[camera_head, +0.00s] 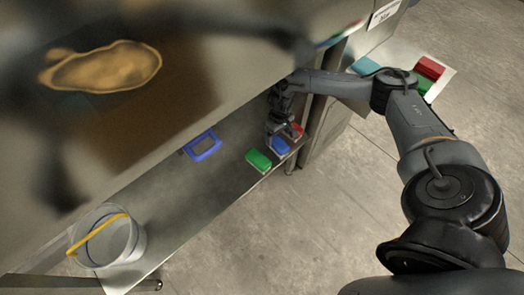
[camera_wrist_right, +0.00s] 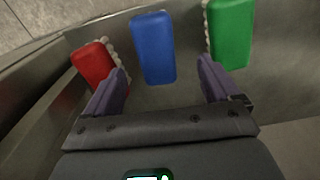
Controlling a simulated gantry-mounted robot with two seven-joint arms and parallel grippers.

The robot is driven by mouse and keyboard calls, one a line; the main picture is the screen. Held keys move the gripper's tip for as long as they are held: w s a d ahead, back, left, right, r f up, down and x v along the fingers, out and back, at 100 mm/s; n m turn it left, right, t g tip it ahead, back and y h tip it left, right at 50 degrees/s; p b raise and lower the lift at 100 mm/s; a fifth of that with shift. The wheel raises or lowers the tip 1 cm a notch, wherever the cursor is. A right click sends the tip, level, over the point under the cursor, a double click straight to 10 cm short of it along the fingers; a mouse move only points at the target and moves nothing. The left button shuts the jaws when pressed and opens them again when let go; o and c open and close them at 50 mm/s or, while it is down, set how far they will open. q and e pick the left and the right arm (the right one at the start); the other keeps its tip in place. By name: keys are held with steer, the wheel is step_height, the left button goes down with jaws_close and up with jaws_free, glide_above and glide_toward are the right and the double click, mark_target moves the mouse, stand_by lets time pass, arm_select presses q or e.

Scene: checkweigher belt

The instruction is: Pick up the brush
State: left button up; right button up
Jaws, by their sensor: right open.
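Three brushes lie in a row on the low metal shelf: a red brush (camera_head: 296,131), a blue brush (camera_head: 279,146) and a green brush (camera_head: 258,159). In the right wrist view they are the red brush (camera_wrist_right: 94,63) at left, the blue brush (camera_wrist_right: 153,48) in the middle and the green brush (camera_wrist_right: 230,32) at right. Pale bristles show along the red and green ones. My right gripper (camera_wrist_right: 162,72) is open, its fingers to either side of the blue brush's near end. Contact cannot be told. In the head view the right gripper (camera_head: 279,126) partly covers the red brush. My left gripper is not in view.
A blue frame-like object (camera_head: 202,146) lies farther left on the shelf (camera_head: 185,195). A clear bucket (camera_head: 125,250) with a yellow handle stands at the lower left. The large metal surface (camera_head: 190,75) overhangs the shelf. More coloured blocks (camera_head: 428,70) lie at the upper right.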

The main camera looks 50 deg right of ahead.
mark_target(279, 142)
steer(key=shift+d+f+b, duration=0.25)
steer(key=shift+f+b, duration=0.1)
steer(key=shift+f, duration=0.45)
steer(key=shift+s+d+f, duration=0.15)
steer(key=shift+s+f, duration=0.05)
steer(key=shift+f, duration=0.2)
step_height(279, 142, down, 4)
steer(key=shift+w+r+b, duration=0.1)
steer(key=shift+b, duration=1)
steer(key=shift+f, duration=0.45)
steer(key=shift+c, duration=1)
steer(key=c, duration=0.9)
